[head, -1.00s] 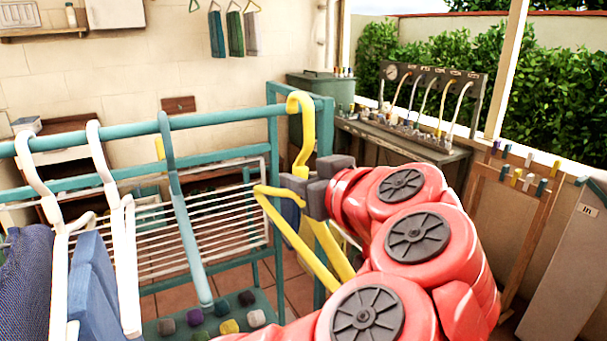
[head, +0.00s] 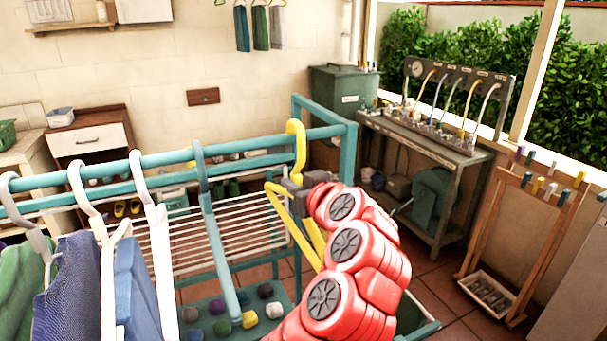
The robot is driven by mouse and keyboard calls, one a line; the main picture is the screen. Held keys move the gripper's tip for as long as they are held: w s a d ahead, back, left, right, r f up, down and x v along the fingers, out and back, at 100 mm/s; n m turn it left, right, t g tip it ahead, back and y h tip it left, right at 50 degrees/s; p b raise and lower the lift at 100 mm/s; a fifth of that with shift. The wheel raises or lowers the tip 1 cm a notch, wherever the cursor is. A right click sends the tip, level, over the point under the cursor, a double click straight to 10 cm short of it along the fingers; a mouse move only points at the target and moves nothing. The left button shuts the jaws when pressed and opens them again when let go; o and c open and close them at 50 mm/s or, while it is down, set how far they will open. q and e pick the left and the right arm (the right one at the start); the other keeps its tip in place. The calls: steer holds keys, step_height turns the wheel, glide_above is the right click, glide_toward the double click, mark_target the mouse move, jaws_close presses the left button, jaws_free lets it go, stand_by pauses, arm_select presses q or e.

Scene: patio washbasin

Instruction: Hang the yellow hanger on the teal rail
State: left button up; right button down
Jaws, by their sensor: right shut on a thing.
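The teal rail (head: 245,145) runs across the view from the left edge to a corner post right of the middle. My right gripper (head: 291,187) is shut on the yellow hanger (head: 299,153) just below its hook, near the rail's right end. The hook rises in front of the rail and its curved top shows above it. I cannot tell whether the hook sits on the rail or just clear of it. The hanger's arms slope down below the gripper, partly hidden by my red right arm. My left gripper is not in view.
A bare teal hanger (head: 208,215) hangs left of the yellow one, with white hangers (head: 155,235) and clothes (head: 68,285) further left. A wire rack (head: 235,235) and a tray with several coloured lumps (head: 220,328) lie below. A bench (head: 440,145) stands behind right.

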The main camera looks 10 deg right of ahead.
steer(key=shift+w+a+f, duration=0.1)
steer(key=shift+w+a, duration=0.1)
steer(key=shift+w, duration=0.25)
steer(key=shift+w+p, duration=0.15)
steer(key=shift+p, duration=0.2)
steer(key=shift+w+a+p, duration=0.25)
steer(key=shift+w+p, duration=0.4)
steer(key=shift+w, duration=0.15)
steer(key=shift+w+a+p, duration=0.25)
steer(key=shift+w+p, duration=0.1)
steer(key=shift+w, duration=0.25)
steer(key=shift+w+a+p, duration=0.2)
steer(key=shift+w+p, duration=0.15)
steer(key=shift+w, duration=0.25)
steer(key=shift+f, duration=0.1)
steer(key=shift+f+b, duration=1.15)
steer(key=shift+f, duration=0.05)
steer(key=c, duration=0.7)
jaws_free()
steer(key=shift+c, duration=0.2)
